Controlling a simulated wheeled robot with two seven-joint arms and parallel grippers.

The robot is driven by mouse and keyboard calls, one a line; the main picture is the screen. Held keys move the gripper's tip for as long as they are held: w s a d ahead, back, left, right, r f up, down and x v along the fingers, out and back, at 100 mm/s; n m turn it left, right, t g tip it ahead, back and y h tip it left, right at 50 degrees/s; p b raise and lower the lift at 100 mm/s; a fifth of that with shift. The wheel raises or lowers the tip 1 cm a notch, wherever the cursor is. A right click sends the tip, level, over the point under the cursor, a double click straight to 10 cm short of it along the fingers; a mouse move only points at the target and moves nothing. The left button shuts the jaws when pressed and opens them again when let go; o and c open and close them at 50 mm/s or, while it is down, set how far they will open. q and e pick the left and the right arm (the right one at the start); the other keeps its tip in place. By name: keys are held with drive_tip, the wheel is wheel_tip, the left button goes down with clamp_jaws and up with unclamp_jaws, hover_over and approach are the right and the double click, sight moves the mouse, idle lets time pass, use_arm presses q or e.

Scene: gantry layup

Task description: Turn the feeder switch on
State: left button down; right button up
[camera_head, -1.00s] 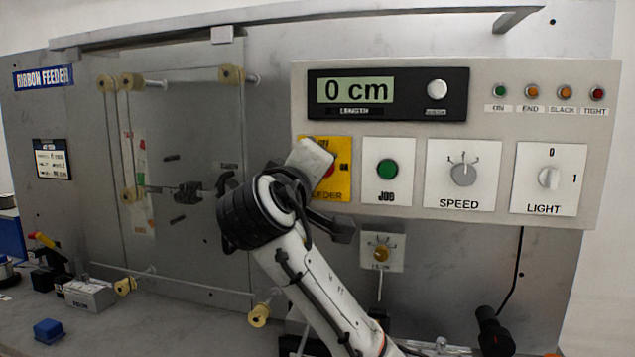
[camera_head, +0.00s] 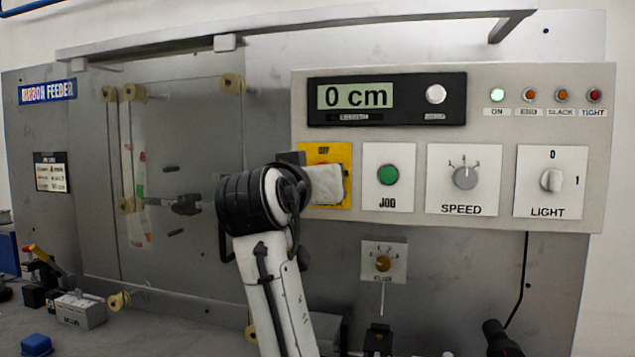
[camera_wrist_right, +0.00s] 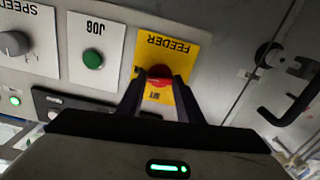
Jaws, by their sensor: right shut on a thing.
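The feeder switch is a yellow plate (camera_head: 343,152) with a red knob on the control panel. In the head view my right gripper (camera_head: 322,184) covers the knob and much of the plate. In the wrist view, upside down, the red knob (camera_wrist_right: 160,74) sits between the two dark fingers of the right gripper (camera_wrist_right: 159,82), which is shut on it. The green ON lamp (camera_head: 497,95) is lit brightly. My left gripper is not in view.
The green JOG button (camera_head: 388,175) is just right of the feeder switch, then the SPEED dial (camera_head: 465,177) and LIGHT switch (camera_head: 551,180). The display (camera_head: 355,95) reads 0 cm. A small knob box (camera_head: 384,262) hangs below the panel.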

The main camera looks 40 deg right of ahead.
drive_tip(key=shift+m, duration=0.6)
drive_tip(key=o, duration=1.1)
drive_tip(key=shift+a, duration=0.1)
drive_tip(key=b+v, duration=0.1)
drive_tip(key=v, duration=0.6)
drive_tip(key=shift+s+a, duration=0.15)
